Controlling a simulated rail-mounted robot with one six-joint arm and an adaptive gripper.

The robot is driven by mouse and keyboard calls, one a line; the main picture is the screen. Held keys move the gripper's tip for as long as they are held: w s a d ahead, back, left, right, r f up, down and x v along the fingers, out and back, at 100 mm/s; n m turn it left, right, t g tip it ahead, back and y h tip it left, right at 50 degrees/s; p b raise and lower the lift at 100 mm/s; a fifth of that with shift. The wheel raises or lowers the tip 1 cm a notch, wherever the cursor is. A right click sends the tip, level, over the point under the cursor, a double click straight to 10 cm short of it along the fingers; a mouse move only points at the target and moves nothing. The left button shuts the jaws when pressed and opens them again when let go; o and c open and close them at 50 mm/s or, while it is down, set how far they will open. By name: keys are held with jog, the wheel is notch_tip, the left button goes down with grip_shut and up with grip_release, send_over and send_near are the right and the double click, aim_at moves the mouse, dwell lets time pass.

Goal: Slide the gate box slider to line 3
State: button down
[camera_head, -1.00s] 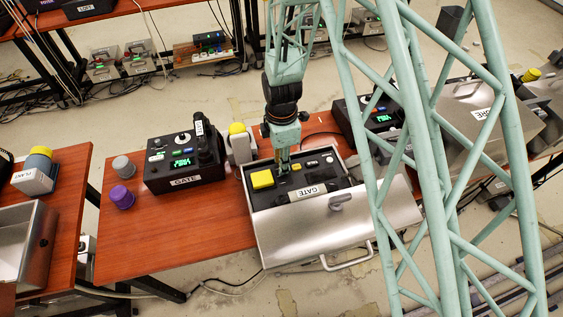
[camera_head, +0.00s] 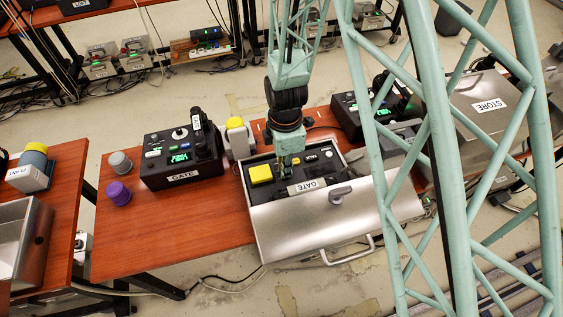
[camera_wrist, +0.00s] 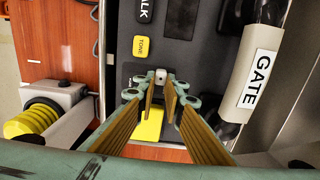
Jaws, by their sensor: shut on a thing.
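The gate box (camera_head: 340,222) is a metal case with its lid open, holding a black panel with a yellow button (camera_head: 261,174) and a handset labelled GATE (camera_head: 306,185). My gripper (camera_head: 286,174) reaches down onto the panel, right of the yellow button. In the wrist view, my gripper (camera_wrist: 161,86) is shut on the small pale slider knob (camera_wrist: 161,75), whose top shows between the fingertips. The fingers hide much of the slider's track, and I cannot read any line marks. The yellow button (camera_wrist: 148,124) shows partly behind the fingers.
A black desk unit, also labelled GATE (camera_head: 183,160), stands left of the box. A grey knob (camera_head: 120,163), a purple knob (camera_head: 118,193) and a yellow-topped post (camera_head: 238,138) are nearby. A metal box labelled STORE (camera_head: 489,106) stands right. The table's front left is clear.

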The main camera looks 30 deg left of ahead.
jog(key=shift+s+d, duration=0.5)
jog(key=shift+d, duration=0.1)
jog(key=c, duration=2.7)
grip_release()
jog(key=shift+r, duration=0.15)
jog(key=shift+a+r, duration=0.1)
jog(key=shift+r, duration=0.25)
notch_tip(320, 180, up, 11)
